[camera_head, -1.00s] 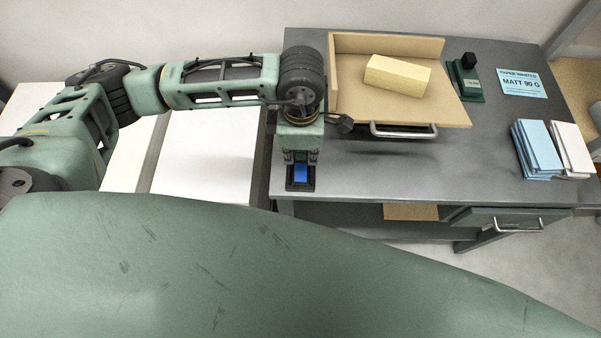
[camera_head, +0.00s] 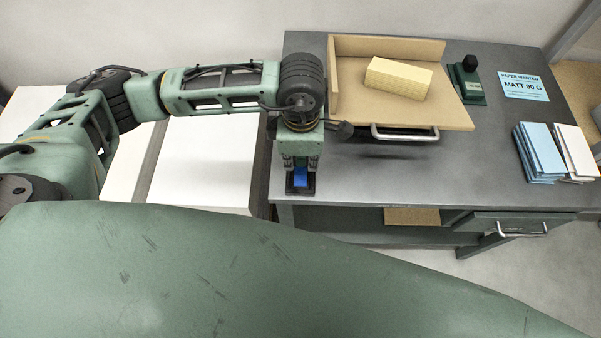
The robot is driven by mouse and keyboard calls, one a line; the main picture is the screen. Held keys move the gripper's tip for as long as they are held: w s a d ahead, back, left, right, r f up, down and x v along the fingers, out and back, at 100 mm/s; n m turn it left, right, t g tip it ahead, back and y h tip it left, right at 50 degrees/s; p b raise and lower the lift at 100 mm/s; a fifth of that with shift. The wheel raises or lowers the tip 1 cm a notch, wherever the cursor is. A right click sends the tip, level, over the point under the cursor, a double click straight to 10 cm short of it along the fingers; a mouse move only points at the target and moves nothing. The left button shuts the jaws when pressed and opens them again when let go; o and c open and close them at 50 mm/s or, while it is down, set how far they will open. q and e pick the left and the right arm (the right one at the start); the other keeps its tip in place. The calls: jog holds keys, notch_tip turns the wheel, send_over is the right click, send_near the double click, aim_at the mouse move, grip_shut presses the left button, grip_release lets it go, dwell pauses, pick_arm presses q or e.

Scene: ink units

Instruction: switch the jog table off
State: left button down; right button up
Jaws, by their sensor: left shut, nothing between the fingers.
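The jog table (camera_head: 400,112) is a tan board with two low walls at its back and left, on the grey bench. A blue rocker switch (camera_head: 300,178) in a dark housing sits near the bench's front left corner. My left gripper (camera_head: 300,168) points down right over this switch, its fingers shut and empty. Its tips partly cover the rocker. I cannot tell whether they touch it or which way it is tipped. My right gripper is not in view.
A pale yellow paper block (camera_head: 398,78) lies on the jog table. A green stamp-like device (camera_head: 466,82), a blue sign (camera_head: 523,86), blue card stacks (camera_head: 538,153) and white cards (camera_head: 577,152) are at the right. The bench (camera_head: 400,180) is clear in front.

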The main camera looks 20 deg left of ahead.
aim_at(301, 171)
pick_arm(q)
jog(key=shift+f+b, duration=1.15)
dwell(0.9)
jog(key=shift+r, duration=0.15)
jog(key=shift+r+p, duration=1.65)
jog(key=shift+r, duration=1.8)
jog(key=shift+s+f, duration=0.1)
